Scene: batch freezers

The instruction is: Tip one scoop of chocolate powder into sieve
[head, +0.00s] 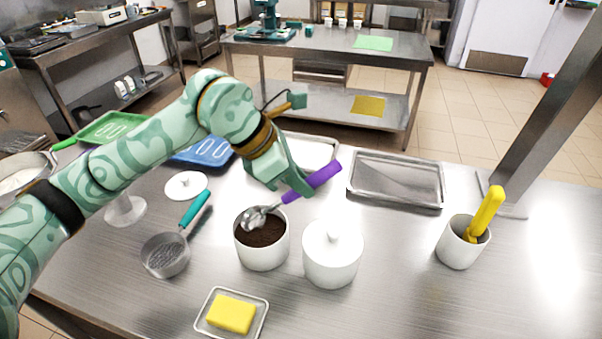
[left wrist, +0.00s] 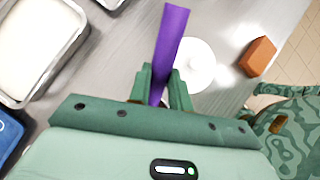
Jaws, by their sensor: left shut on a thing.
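The scoop has a purple handle (head: 312,183) and a metal bowl (head: 253,217). My left gripper (head: 291,188) is shut on the handle, which also shows between the fingers in the left wrist view (left wrist: 169,45). The scoop is tilted, its bowl at the mouth of an open white canister (head: 263,253) of dark brown chocolate powder (head: 262,234). I cannot tell whether the bowl touches the powder or holds any. The sieve (head: 165,258), with a teal handle (head: 194,209), is on the table left of the canister. My right gripper is not in view.
A lidded white jar (head: 333,262) stands close right of the canister. A yellow block (head: 231,314) lies on a small tray in front. A white cup (head: 458,247) holds a yellow-handled tool. An empty metal tray (head: 397,180) lies behind.

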